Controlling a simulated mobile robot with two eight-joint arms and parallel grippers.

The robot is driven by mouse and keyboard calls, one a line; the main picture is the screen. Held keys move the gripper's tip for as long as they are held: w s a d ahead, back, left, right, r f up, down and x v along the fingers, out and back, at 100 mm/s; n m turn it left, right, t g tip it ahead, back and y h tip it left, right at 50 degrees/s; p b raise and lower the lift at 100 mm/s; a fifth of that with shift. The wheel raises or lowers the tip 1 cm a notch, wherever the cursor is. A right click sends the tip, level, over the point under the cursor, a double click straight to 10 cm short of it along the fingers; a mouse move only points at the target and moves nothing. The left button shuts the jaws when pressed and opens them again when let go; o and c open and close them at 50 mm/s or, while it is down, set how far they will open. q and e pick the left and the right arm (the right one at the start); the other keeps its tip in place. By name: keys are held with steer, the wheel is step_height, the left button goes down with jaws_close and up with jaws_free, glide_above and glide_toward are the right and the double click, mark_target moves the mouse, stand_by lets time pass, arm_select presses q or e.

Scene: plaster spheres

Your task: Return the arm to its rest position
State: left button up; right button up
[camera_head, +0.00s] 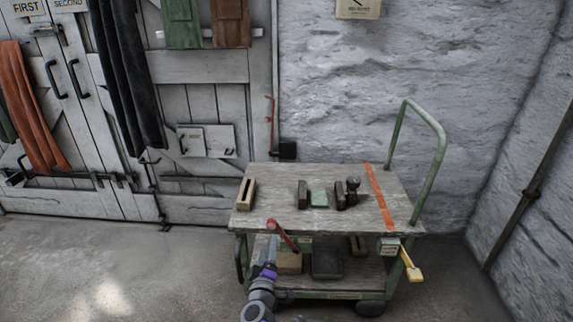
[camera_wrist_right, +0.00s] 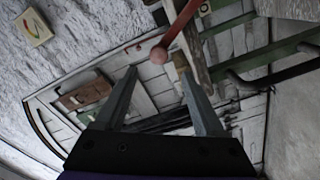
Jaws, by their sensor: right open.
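My right arm (camera_head: 258,298) reaches up from the bottom of the head view, in front of the cart. Its gripper (camera_head: 271,252) is beside a red lever (camera_head: 285,236) at the cart's front edge. In the right wrist view the gripper (camera_wrist_right: 157,66) is open, with its two grey fingers apart. The lever's red ball end (camera_wrist_right: 159,55) shows near the gap between the fingertips. Nothing is seen clamped, and I cannot tell whether a finger touches the lever. My left gripper is not in view.
The cart's wooden top (camera_head: 265,211) carries a slotted wooden block (camera_head: 245,194) and a vise-like fixture (camera_head: 319,199). A yellow handle (camera_head: 411,267) sticks out at the front right. A green push rail (camera_head: 437,160) rises at right. Floor (camera_head: 120,270) left of the cart is clear.

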steer(key=s+d+r+m+g+y, duration=0.2)
steer(key=s+d+r+g+y, duration=0.3)
steer(key=s+d+r, duration=0.5)
steer(key=s+d+f+m+g+h, duration=0.2)
steer(key=s+d+f+m+g, duration=0.3)
steer(key=s, duration=0.6)
steer(key=s+d+f+m+g+h, duration=0.1)
steer(key=s+d+f+m+h, duration=0.1)
steer(key=s+d, duration=0.7)
steer(key=s+d+f+m+g+h, duration=0.1)
steer(key=s+d+f+m+g, duration=0.25)
steer(key=s, duration=0.85)
arm_select(q)
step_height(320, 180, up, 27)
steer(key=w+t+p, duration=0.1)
steer(key=p, duration=2.2)
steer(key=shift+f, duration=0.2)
arm_select(e)
step_height(320, 180, up, 26)
steer(key=w+t, duration=0.1)
steer(key=t, duration=0.1)
steer(key=shift+w, duration=0.15)
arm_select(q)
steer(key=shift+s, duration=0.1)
arm_select(e)
steer(key=shift+a, duration=0.1)
